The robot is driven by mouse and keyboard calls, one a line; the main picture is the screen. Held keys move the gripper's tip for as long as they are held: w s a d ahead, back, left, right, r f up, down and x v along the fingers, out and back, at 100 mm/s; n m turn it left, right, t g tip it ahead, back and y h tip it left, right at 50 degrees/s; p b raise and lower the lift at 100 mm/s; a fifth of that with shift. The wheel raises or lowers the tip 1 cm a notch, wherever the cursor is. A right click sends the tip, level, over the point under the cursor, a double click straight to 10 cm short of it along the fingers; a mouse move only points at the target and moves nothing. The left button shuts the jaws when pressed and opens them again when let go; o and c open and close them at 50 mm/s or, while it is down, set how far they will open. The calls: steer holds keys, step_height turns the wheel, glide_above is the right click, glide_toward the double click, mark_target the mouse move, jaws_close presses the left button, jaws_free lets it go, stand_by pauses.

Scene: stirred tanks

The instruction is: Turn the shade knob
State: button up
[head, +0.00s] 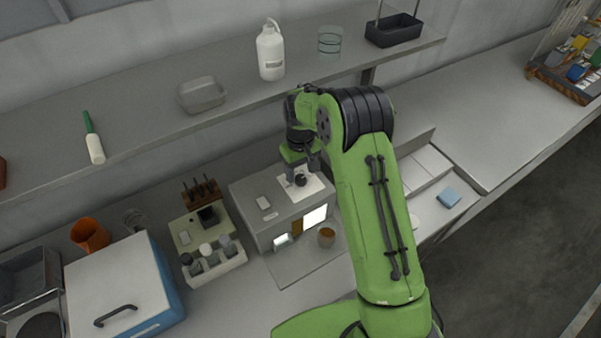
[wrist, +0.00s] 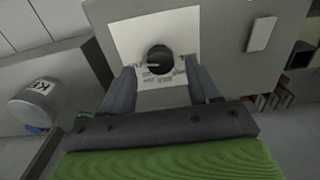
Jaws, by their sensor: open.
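The shade knob (wrist: 160,60) is a dark round knob with a pale pointer line, set on a white plate (wrist: 110,38) with small markings. In the head view the knob (head: 300,180) is on top of a grey box (head: 252,205), partly covered by my gripper. My gripper (wrist: 158,76) is open, with one finger on each side of the knob in the wrist view. I cannot tell whether the fingers touch it. In the head view my gripper (head: 303,170) is just over the plate.
A small light switch-like block (head: 263,202) sits on the box left of the knob. A brown cup (head: 326,237) stands in front of the box's lit window. A rack of vials (head: 213,258) is at left. A shelf with a white bottle (head: 270,52) runs behind my arm.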

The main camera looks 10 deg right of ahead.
mark_target(301, 180)
steer(key=shift+f, duration=1.15)
steer(key=shift+s, duration=0.1)
steer(key=c, duration=1)
steer(key=shift+c, duration=0.2)
steer(key=shift+m, duration=0.4)
steer(key=m+b, duration=0.2)
steer(key=shift+f+m, duration=0.1)
steer(key=shift+m, duration=0.3)
steer(key=shift+m+b, duration=0.9)
steer(key=shift+m, duration=1.2)
steer(key=o, duration=1)
